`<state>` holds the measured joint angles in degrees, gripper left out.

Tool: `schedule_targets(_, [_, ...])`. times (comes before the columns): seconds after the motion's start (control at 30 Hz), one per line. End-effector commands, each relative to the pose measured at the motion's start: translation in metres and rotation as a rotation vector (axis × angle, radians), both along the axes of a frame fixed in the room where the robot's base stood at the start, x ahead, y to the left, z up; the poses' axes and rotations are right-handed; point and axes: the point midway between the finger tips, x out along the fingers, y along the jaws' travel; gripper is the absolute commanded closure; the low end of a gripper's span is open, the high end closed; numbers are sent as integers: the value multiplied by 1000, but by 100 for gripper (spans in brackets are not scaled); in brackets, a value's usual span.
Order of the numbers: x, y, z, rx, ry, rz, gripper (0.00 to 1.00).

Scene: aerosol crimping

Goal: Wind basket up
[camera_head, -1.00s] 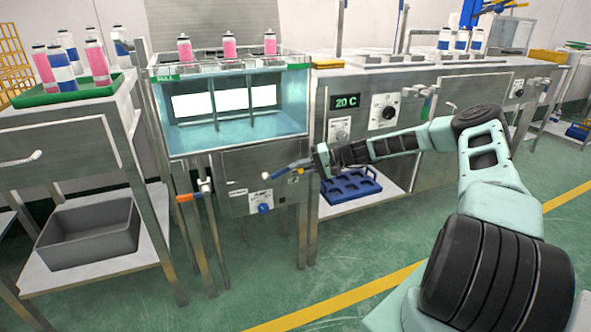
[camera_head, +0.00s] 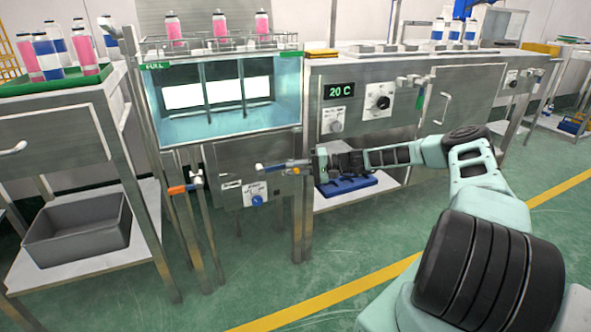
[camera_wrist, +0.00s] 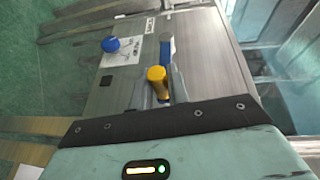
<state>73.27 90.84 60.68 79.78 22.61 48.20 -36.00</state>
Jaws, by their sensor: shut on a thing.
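The basket (camera_head: 215,43) is a metal rack at the top of the glass water tank (camera_head: 292,95), with three pink cans (camera_head: 219,28) standing in it. A crank (camera_head: 275,166) with a blue-and-white left end sits on the grey panel below the tank, its arm about level. My gripper (camera_head: 300,166) is at the crank's right end. In the wrist view the jaws (camera_wrist: 158,88) are closed around the crank's yellow handle (camera_wrist: 157,76). The crank's blue-grey end (camera_wrist: 166,48) shows beyond it. The head view partly hides the jaws.
A blue knob (camera_head: 257,200) sits below the crank. An orange-handled valve (camera_head: 178,190) and pipes stand left of it. A bench (camera_head: 75,93) with a green tray of cans and a grey bin (camera_head: 80,230) stands left. A blue crate (camera_head: 345,187) lies on the low shelf at right.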

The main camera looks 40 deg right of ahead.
Motion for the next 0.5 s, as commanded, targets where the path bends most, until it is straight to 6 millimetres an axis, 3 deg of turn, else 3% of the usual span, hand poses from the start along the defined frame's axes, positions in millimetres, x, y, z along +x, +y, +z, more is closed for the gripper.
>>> schedule_targets(0.13, [-2,7,-6,-1,6,16,100])
schedule_targets(0.17, [-2,7,-6,-1,6,16,80])
schedule_targets(0.23, [-2,7,-6,0,6,15,61])
schedule_targets(0.5, [-1,3,-3,-1,3,7,61])
